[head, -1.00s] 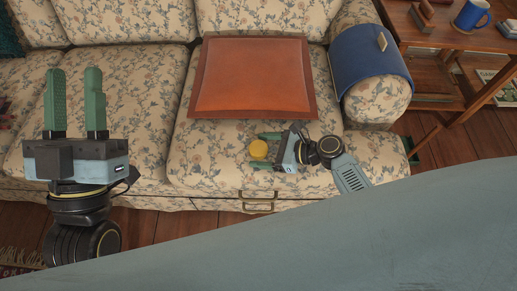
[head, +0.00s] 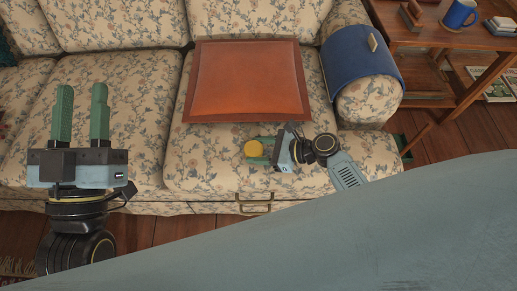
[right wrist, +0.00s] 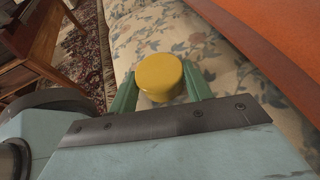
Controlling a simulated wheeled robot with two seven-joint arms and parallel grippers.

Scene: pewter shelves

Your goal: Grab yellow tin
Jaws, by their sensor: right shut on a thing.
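The yellow tin (head: 253,148) is a small round tin at the front of the floral sofa's right seat cushion. It also shows in the right wrist view (right wrist: 159,76), between the two green fingers. My right gripper (head: 258,152) comes from the right and is shut on the tin. In the right wrist view my right gripper (right wrist: 160,92) has a finger on each side of the tin. Whether the tin still touches the cushion I cannot tell. My left gripper (head: 80,114) is open and empty, fingers pointing up the picture, at the left above the sofa.
The floral sofa (head: 205,160) fills the middle. An orange leather cushion (head: 247,80) lies just behind the tin. A blue cloth (head: 360,70) covers the right armrest. A wooden side table (head: 425,45) with a blue mug (head: 459,14) stands at the right.

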